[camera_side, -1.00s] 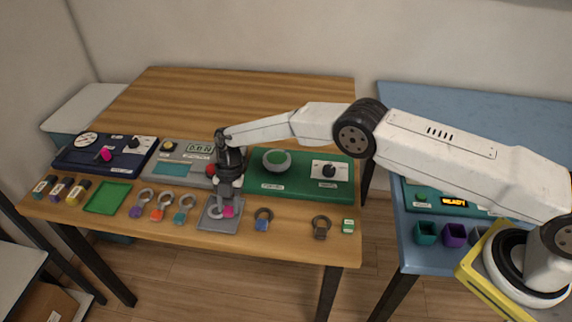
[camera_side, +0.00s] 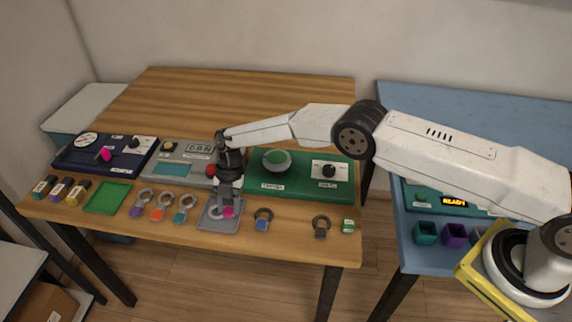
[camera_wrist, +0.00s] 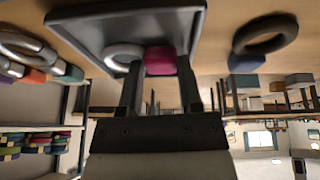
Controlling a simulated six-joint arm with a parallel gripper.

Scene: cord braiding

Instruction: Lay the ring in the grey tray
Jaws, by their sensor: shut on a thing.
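The ring is a pale grey loop (camera_side: 216,212) with a magenta block (camera_side: 229,212) on it. It is at the grey tray (camera_side: 207,225) near the front edge of the wooden table. My gripper (camera_side: 228,204) points down over the tray and is shut on the magenta block. In the wrist view the loop (camera_wrist: 124,54) and the magenta block (camera_wrist: 160,59) show against the tray (camera_wrist: 80,30), with my fingers (camera_wrist: 158,78) on either side of the block. I cannot tell whether the ring touches the tray floor.
Left of the tray are several tagged rings, among them a teal-tagged one (camera_side: 182,208), and a green tray (camera_side: 107,198). A blue-tagged ring (camera_side: 263,218) lies to the right. Behind stand a grey panel (camera_side: 176,168) and a green panel (camera_side: 258,182).

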